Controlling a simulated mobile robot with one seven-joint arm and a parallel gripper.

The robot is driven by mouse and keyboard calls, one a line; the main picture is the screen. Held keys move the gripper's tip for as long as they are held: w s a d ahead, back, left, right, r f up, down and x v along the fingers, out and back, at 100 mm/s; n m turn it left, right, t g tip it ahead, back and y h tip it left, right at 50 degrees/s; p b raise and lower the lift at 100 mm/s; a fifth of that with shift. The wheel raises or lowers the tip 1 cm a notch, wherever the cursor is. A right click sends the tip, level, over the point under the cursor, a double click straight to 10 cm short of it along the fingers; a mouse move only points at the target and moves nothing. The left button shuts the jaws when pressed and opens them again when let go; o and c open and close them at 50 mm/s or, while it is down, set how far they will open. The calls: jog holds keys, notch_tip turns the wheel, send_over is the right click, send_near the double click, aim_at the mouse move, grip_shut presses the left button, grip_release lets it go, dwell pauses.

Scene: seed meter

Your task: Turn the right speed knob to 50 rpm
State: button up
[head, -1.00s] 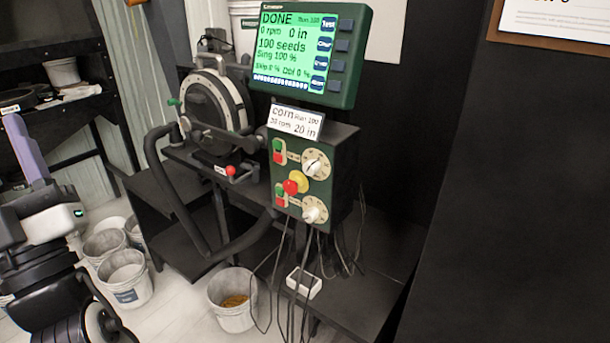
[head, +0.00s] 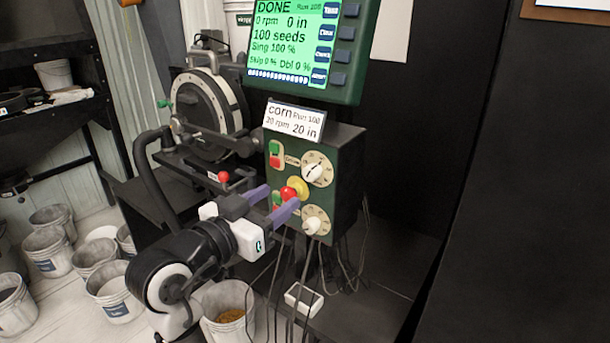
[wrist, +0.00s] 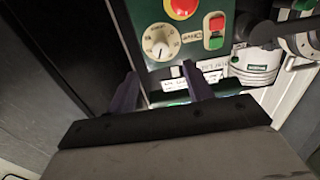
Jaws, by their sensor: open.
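The green control box (head: 345,160) carries two round dials with white knobs, one above the other rather than left and right. The upper knob (head: 314,172) also shows in the wrist view (wrist: 160,47), which sees the panel upside down. The lower knob (head: 313,225) is just right of my gripper in the head view. I cannot tell from the labels which one is the right speed knob, and the settings are too small to read. My gripper (head: 279,202) is open and empty, its purple fingers in front of the panel near the red stop button; it also shows in the wrist view (wrist: 160,70).
The red stop button (head: 289,193) on its yellow plate sits between the knobs. Green and red switches (head: 275,154) line the panel's left side. Cables hang below.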

aim_at(307, 176)
jog(key=p+x, duration=0.1)
jog(key=x, duration=0.8)
jog(key=shift+w+d+p, duration=0.15)
jog(key=shift+w+p, duration=0.15)
jog(key=shift+c, duration=0.2)
jog(key=c, duration=0.9)
jog(key=shift+f+m+b, duration=0.1)
jog(key=shift+m+b, duration=0.3)
jog(key=shift+b, duration=0.15)
jog(key=shift+f+m+b, duration=0.1)
jog(key=shift+m+b, duration=0.5)
jog(key=shift+b, duration=0.2)
jog(key=m+b, duration=0.3)
jog(key=shift+b, duration=0.4)
jog(key=m+b, duration=0.4)
jog(key=shift+m, duration=0.4)
jog(key=shift+r, duration=0.25)
